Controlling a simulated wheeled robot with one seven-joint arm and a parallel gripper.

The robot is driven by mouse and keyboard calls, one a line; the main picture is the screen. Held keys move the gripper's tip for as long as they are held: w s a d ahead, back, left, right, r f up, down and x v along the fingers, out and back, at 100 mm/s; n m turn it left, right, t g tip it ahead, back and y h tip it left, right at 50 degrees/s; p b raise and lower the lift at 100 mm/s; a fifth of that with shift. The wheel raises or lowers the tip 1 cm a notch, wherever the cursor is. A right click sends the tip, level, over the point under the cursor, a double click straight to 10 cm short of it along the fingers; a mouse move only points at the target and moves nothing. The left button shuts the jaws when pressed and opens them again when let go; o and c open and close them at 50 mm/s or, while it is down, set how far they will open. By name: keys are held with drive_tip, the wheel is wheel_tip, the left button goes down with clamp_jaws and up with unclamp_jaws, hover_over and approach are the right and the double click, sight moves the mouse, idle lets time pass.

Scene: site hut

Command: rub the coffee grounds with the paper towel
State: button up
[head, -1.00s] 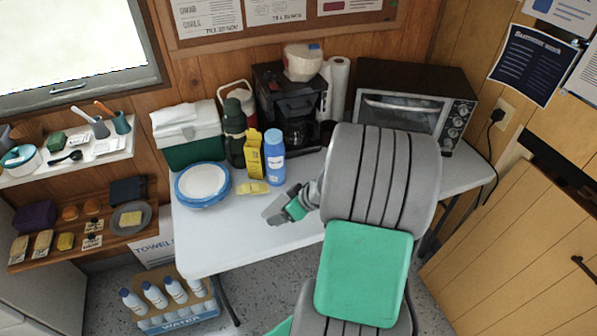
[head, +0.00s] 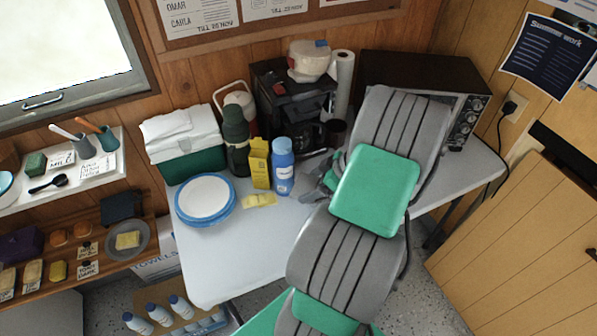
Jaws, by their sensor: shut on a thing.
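My gripper (head: 322,184) is at the back of the white table, just right of the blue bottle (head: 283,166). My arm covers most of it. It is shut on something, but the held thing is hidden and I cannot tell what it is. An upright white paper towel roll (head: 343,72) stands at the back, right of the black coffee maker (head: 282,100). Folded white cloth or paper (head: 166,126) lies on the green and white cool box (head: 192,163). I cannot make out any coffee grounds; my arm hides part of the tabletop.
A yellow carton (head: 258,165), a dark green flask (head: 236,143), blue-rimmed plates (head: 205,200) and a flat yellow item (head: 259,200) crowd the table's left and middle. A toaster oven (head: 400,70) stands back right. The table's front left (head: 225,268) is clear.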

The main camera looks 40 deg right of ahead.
sight(328, 198)
drive_tip(key=shift+w, duration=0.25)
drive_tip(key=shift+s+f+b, duration=0.1)
drive_tip(key=shift+f+b, duration=0.3)
drive_tip(key=shift+f, duration=0.15)
drive_tip(key=shift+f+b, duration=1.25)
drive_tip(key=shift+f, duration=1.15)
drive_tip(key=shift+f+b, duration=0.9)
drive_tip(key=shift+f, duration=0.1)
drive_tip(key=shift+s+d+b, duration=0.55)
drive_tip(key=shift+d+b, duration=0.15)
drive_tip(key=shift+d, duration=1.1)
drive_tip(key=shift+s+d+b, duration=0.5)
drive_tip(key=shift+d+b, duration=0.2)
drive_tip(key=shift+d, duration=1.15)
drive_tip(key=shift+s+d+b, duration=0.55)
drive_tip(key=shift+d+b, duration=0.15)
drive_tip(key=shift+d, duration=1.1)
